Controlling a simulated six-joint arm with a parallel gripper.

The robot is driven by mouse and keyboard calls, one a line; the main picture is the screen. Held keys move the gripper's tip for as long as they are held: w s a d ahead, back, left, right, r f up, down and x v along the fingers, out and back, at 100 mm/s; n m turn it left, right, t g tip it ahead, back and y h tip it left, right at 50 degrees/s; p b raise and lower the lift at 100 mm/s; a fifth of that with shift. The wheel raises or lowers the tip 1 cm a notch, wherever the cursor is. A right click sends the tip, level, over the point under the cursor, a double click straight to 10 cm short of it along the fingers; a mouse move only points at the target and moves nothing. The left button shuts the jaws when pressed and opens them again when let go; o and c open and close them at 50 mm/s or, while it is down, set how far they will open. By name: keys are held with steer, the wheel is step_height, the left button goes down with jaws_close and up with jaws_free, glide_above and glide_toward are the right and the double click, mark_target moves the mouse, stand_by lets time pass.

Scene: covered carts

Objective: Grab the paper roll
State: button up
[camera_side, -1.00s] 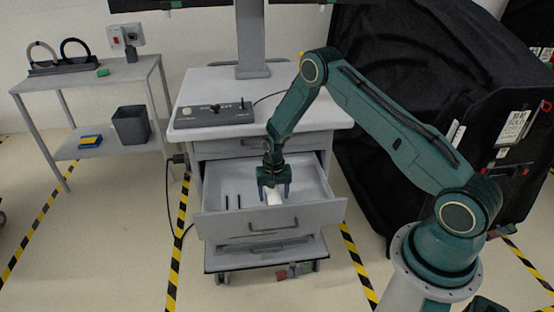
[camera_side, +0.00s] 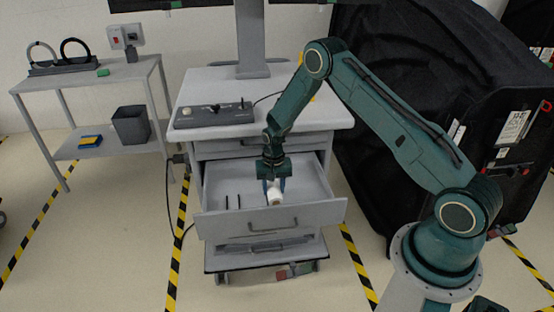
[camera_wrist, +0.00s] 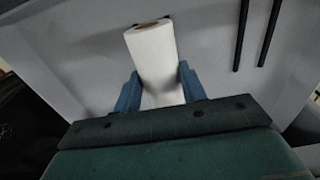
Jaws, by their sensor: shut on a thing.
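The white paper roll (camera_side: 274,197) is in the open drawer (camera_side: 322,214) of the grey cart. My gripper (camera_side: 274,186) reaches down into the drawer and is shut on the roll. In the wrist view the roll (camera_wrist: 156,55) lies between my two blue fingers (camera_wrist: 160,92), which touch its sides. Its far end with the brown core faces up in that picture. I cannot tell whether the roll still touches the drawer floor.
Two thin black rods (camera_side: 233,202) are in the drawer, left of my gripper. A control panel (camera_side: 214,114) sits on the cart top (camera_side: 300,113). A black covered cart (camera_side: 400,60) stands close on the right. A side table (camera_side: 85,80) stands at left.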

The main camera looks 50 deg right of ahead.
mark_target(274, 186)
step_height(274, 186, up, 7)
steer(key=shift+r, duration=0.2)
stand_by(0.5)
